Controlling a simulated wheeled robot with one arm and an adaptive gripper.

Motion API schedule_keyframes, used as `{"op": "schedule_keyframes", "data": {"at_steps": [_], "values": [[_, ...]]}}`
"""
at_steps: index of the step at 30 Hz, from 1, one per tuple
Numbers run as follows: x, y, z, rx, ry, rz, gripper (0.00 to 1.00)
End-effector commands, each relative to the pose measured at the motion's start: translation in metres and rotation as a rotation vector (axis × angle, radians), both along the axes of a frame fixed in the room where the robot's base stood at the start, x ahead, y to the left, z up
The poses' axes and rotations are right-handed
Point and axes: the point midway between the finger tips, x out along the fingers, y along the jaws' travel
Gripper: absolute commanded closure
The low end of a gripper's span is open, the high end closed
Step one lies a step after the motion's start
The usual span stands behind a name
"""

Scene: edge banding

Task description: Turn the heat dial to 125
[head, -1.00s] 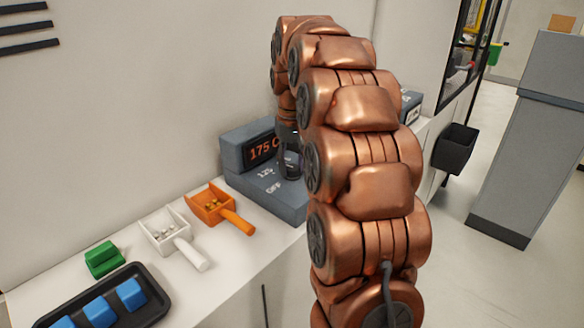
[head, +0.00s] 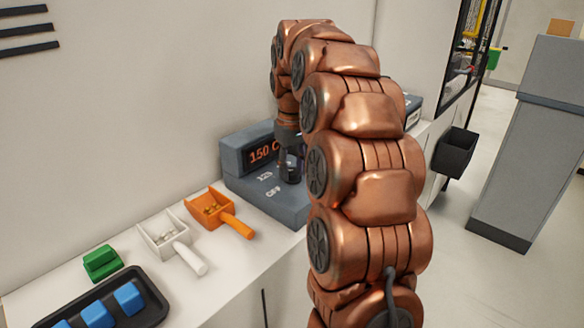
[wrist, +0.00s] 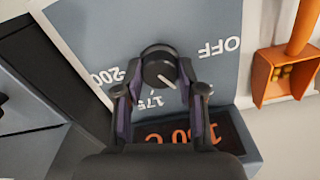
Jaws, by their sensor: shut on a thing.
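The grey heat control box (head: 272,197) sits on the white counter against the wall. Its display (head: 264,152) reads 150 C in orange. In the wrist view the dark round dial (wrist: 160,66) is between the two fingers of my gripper (wrist: 158,78), which is shut on it. The dial's white pointer line slants to the lower right, past the 175 mark. My gripper (head: 290,168) hides the dial in the head view.
An orange scoop (head: 222,212) and a white scoop (head: 172,243) with small pieces lie left of the box. A green block (head: 103,263) and a black tray (head: 152,305) with blue blocks are further left. A dark bin (head: 454,150) hangs at the counter's right.

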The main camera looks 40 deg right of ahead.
Motion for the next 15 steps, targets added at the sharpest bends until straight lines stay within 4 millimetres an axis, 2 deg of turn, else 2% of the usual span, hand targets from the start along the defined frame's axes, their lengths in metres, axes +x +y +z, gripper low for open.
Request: {"op": "schedule_keyframes", "data": {"at_steps": [1, 2, 3, 9, 15], "values": [[-0.0001, 0.0, -0.0001, 0.0, 0.0, 0.0, 0.96], [-0.0001, 0.0, -0.0001, 0.0, 0.0, 0.0, 0.59], [-0.0001, 0.0, -0.0001, 0.0, 0.0, -0.001, 0.55], [0.0, 0.0, 0.0, 0.0, 0.0, -0.001, 0.36], [0.0, 0.0, 0.0, 0.0, 0.0, -0.001, 0.36]]}}
